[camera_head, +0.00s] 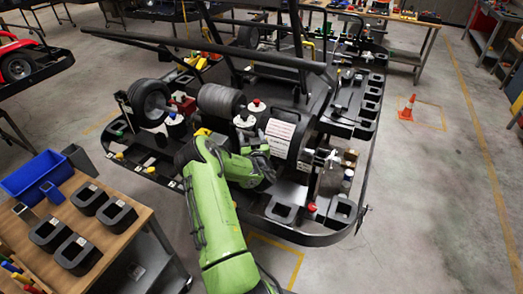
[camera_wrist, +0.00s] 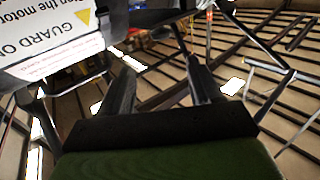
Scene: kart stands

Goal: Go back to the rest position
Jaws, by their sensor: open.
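My green arm reaches up from the bottom of the head view to the kart stand (camera_head: 300,237). My gripper (camera_head: 262,150) is at its end, in front of the dark drum-shaped part with a white label (camera_head: 280,130). In the wrist view my gripper (camera_wrist: 160,66) shows two dark fingers spread apart, with nothing between them. The white label with a yellow warning triangle (camera_wrist: 85,17) is close by at the upper left there. Whether the gripper touches the stand is hard to tell.
A wooden workbench (camera_head: 150,213) at left holds a blue bin (camera_head: 37,175) and several black holders. The kart's dark bars cross above and behind my gripper. An orange cone (camera_head: 407,108) stands on the right, where the floor is largely clear.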

